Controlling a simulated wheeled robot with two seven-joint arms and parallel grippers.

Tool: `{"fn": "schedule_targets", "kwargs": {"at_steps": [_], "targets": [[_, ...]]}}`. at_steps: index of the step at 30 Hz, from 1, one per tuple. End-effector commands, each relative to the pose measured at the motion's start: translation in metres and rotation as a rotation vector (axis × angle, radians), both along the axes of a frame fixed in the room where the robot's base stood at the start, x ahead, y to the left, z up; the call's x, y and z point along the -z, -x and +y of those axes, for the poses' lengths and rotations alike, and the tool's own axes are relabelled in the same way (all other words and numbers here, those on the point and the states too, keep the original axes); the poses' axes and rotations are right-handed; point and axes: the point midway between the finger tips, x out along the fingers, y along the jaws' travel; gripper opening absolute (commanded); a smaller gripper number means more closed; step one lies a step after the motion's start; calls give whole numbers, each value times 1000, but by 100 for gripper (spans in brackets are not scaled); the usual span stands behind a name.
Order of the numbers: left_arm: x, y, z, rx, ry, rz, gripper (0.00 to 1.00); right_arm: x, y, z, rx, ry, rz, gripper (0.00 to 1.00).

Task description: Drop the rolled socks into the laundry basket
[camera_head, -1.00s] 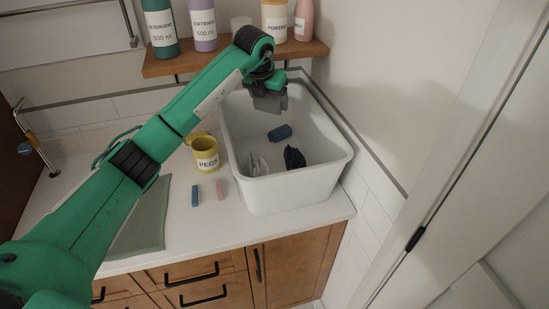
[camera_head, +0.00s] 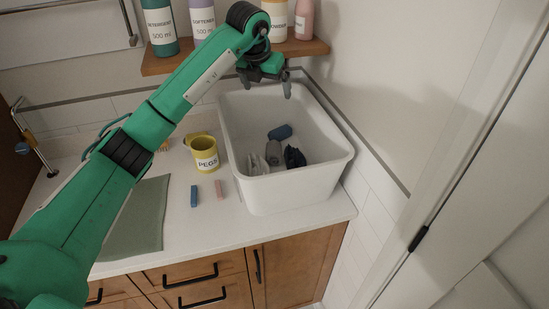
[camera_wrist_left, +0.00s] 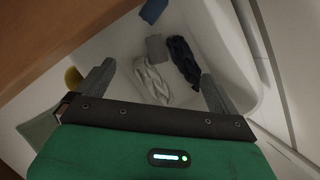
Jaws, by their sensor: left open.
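The white laundry basket (camera_head: 300,192) stands on the counter; its inside also shows in the left wrist view (camera_wrist_left: 215,45). The grey rolled socks (camera_head: 274,148) lie inside it, between a pale cloth and a dark navy cloth; they show as a small grey bundle in the left wrist view (camera_wrist_left: 156,48). My left gripper (camera_head: 266,87) is above the back part of the basket, open and empty. Its two fingers are spread apart in the left wrist view (camera_wrist_left: 155,82), clear of the cloths below. My right gripper is out of view.
A blue bundle (camera_head: 280,132), a pale cloth (camera_head: 258,164) and a navy cloth (camera_head: 294,157) lie in the basket. The yellow pegs mug (camera_head: 205,154) stands left of it. A shelf (camera_head: 165,65) with bottles is behind. A wall is close on the right.

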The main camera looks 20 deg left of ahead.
Motion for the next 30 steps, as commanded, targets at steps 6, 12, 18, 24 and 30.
{"fn": "schedule_targets", "kwargs": {"at_steps": [6, 12, 18, 24, 30], "targets": [[-45, 19, 4, -1, -1, -4, 98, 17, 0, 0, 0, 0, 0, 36], [-72, 29, 5, 1, -1, -2, 98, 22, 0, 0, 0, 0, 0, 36], [-81, 33, 6, 0, 0, 0, 98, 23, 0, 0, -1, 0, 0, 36], [-81, 33, 6, 0, 0, 1, 98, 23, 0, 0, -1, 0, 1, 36], [-81, 33, 6, 1, 0, 0, 98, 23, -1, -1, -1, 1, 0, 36]]}}
